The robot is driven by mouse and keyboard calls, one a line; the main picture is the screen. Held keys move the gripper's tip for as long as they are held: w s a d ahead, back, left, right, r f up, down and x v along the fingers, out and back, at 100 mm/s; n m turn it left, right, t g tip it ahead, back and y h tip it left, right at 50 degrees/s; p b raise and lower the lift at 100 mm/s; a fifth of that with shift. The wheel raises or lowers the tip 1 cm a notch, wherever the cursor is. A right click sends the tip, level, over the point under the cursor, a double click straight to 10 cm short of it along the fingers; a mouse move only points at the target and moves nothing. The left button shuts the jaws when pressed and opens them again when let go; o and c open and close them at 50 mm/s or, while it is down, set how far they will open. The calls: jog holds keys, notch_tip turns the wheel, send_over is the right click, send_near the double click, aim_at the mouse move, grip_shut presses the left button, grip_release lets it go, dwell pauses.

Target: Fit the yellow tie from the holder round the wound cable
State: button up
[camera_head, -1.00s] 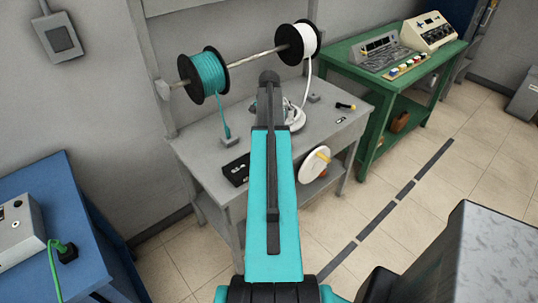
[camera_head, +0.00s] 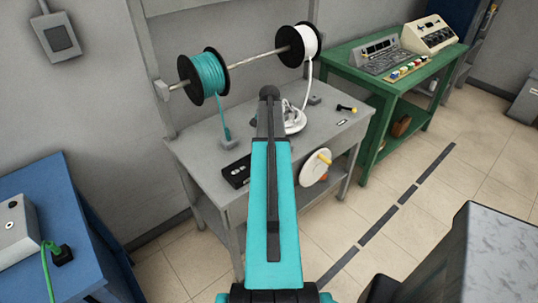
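White cable (camera_head: 294,121) lies wound in a coil on the grey workbench, partly hidden behind my arm. A white strand runs up from it to the white spool (camera_head: 304,41). A black tray-like holder (camera_head: 236,171) sits at the bench's front left, with small pale marks in it. I cannot make out a yellow tie in it at this size. My turquoise and dark arm reaches forward over the bench. My gripper is hidden behind the arm, so neither its opening nor anything in it shows.
A teal spool (camera_head: 204,76) hangs on the rod beside the white one. A white crank wheel (camera_head: 313,170) with a yellow handle is on the bench front. A green table (camera_head: 350,62) stands further right, a blue one (camera_head: 60,200) left.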

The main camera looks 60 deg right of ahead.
grip_shut()
jog(key=shift+c, duration=1.9)
grip_release()
grip_shut()
jog(key=shift+s+r+p, duration=0.1)
jog(key=shift+r+p, duration=0.45)
jog(key=shift+r, duration=0.4)
jog(key=shift+r, duration=0.1)
jog(key=shift+r+p, duration=1.05)
jog(key=shift+r, duration=0.6)
